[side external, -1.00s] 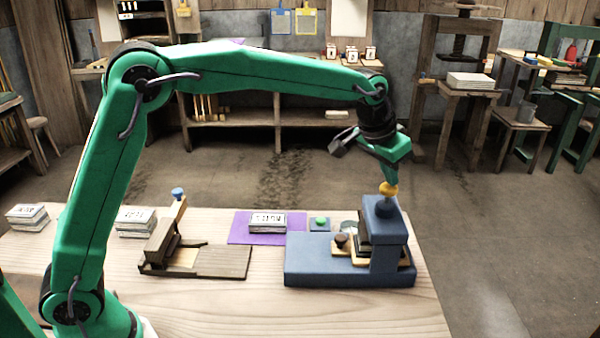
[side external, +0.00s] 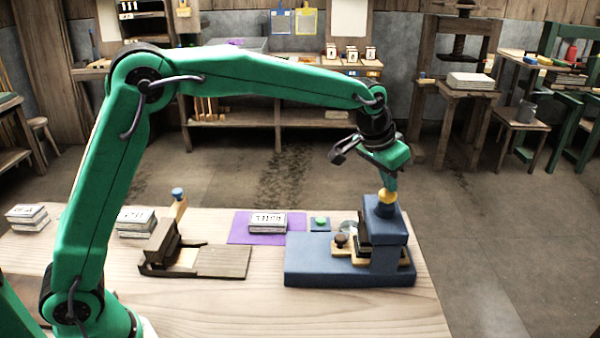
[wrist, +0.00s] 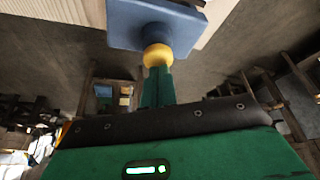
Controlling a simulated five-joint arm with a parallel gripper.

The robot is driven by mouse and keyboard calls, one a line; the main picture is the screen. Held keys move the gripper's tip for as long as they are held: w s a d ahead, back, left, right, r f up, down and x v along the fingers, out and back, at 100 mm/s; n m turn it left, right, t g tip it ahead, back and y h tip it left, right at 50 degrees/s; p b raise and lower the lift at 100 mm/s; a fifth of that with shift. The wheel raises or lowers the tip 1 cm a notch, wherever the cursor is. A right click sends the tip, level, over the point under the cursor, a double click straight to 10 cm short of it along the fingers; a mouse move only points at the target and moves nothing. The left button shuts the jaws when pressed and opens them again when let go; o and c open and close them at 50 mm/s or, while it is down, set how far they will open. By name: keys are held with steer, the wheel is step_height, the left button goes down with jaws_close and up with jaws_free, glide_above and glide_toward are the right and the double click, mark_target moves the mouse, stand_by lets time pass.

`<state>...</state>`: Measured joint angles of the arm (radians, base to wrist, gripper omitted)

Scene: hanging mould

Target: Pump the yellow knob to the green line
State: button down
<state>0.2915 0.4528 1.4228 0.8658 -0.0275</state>
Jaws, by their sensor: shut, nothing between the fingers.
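The yellow knob (side external: 386,195) sits on top of the blue press (side external: 388,230), at the right end of the table. In the wrist view the knob (wrist: 157,55) is in front of the blue press top (wrist: 150,22). My gripper (side external: 390,183) points down with its fingers together and empty. Its fingertips (wrist: 157,73) meet the knob from above and appear to touch it. I cannot make out a green line in either view.
A small blue box with a green button (side external: 320,221) stands behind the press. A purple mat (side external: 238,236) with a printed block, a wooden press (side external: 165,246) and stacked blocks (side external: 134,221) lie left. The table front is clear.

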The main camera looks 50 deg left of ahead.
steer(key=shift+r, duration=0.85)
steer(key=shift+f, duration=1.1)
steer(key=shift+r, duration=4.15)
